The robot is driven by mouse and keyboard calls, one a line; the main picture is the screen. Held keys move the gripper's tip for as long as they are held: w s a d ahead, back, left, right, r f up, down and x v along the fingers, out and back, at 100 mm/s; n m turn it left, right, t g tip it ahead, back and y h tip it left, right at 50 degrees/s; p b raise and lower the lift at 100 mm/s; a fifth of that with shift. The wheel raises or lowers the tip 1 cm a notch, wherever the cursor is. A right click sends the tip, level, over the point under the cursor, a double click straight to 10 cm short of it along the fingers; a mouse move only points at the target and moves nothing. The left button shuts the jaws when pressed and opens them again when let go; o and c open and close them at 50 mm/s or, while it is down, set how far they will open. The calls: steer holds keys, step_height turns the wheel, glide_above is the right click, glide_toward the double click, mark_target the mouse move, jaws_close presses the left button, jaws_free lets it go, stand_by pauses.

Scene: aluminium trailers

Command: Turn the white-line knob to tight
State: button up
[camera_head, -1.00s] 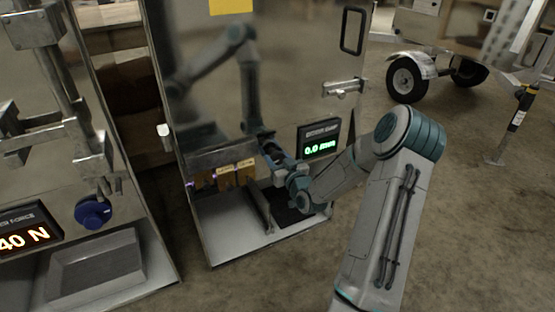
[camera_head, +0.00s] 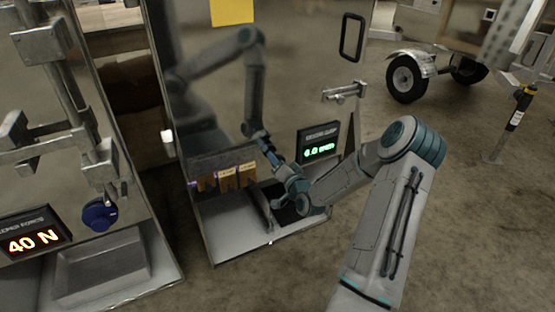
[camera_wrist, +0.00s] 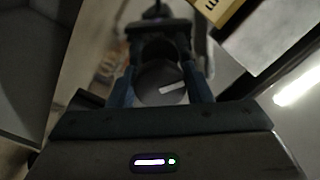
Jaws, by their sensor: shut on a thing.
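A round grey knob with a short white line (camera_wrist: 165,85) sits between the two fingers of my gripper (camera_wrist: 163,78) in the wrist view. The fingers are shut on its sides. The white line runs slightly tilted, its right end higher. In the head view my gripper (camera_head: 264,143) is at the front of the middle metal station, just left of a green-lit display (camera_head: 319,148). The knob is hidden there by my gripper. The display's digits are blurred.
A left station has a blue knob (camera_head: 100,215) and an orange 40 N display (camera_head: 34,241). A wheeled trailer (camera_head: 420,70) stands behind on open floor.

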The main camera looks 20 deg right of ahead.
steer(key=m+p, duration=0.2)
steer(key=m, duration=0.3)
steer(key=shift+m, duration=0.3)
steer(key=m+p, duration=0.1)
steer(key=m, duration=0.5)
steer(key=shift+p, duration=0.35)
steer(key=o, duration=1)
steer(key=shift+r, duration=0.1)
steer(key=s+p, duration=0.3)
steer(key=s, duration=1.1)
steer(key=shift+d, duration=0.2)
